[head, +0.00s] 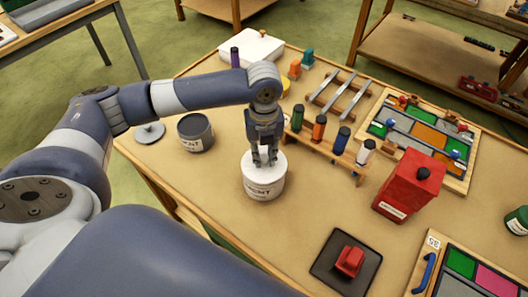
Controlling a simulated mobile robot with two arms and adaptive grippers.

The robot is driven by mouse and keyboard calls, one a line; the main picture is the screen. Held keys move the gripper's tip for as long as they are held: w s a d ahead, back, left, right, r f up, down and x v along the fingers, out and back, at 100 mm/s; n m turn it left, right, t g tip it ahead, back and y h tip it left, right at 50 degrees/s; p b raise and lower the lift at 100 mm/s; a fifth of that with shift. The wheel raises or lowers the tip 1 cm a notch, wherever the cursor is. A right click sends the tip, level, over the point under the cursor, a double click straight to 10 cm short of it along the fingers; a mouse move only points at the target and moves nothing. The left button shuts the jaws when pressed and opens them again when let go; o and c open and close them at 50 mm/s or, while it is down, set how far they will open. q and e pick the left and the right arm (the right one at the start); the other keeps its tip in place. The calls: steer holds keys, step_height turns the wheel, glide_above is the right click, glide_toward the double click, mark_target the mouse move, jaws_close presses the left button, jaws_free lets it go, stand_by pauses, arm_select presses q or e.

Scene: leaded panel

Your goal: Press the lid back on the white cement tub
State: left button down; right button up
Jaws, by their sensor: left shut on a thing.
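The white cement tub (263,190) stands upright on the table, its label facing me. Its white lid (277,163) is at the top of the tub; I cannot tell whether it is fully seated. My left gripper (264,163) points down over the middle of the lid and is shut on it, hiding the part it grips. My right gripper is not in view.
A grey cement tub (195,134) stands open to the left, with a grey lid (150,132) lying beside it. A rack of coloured bottles (335,152) is close on the right. A red container (405,188) stands further right. The table front-left of the tub is clear.

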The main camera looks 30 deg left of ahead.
arm_select(q)
steer(key=c, duration=1.3)
jaws_free()
steer(key=shift+c, duration=0.2)
steer(key=shift+f, duration=1)
steer(key=shift+r+p, duration=0.15)
steer(key=shift+p, duration=0.4)
stand_by(1.0)
steer(key=o, duration=0.6)
steer(key=shift+o, duration=0.2)
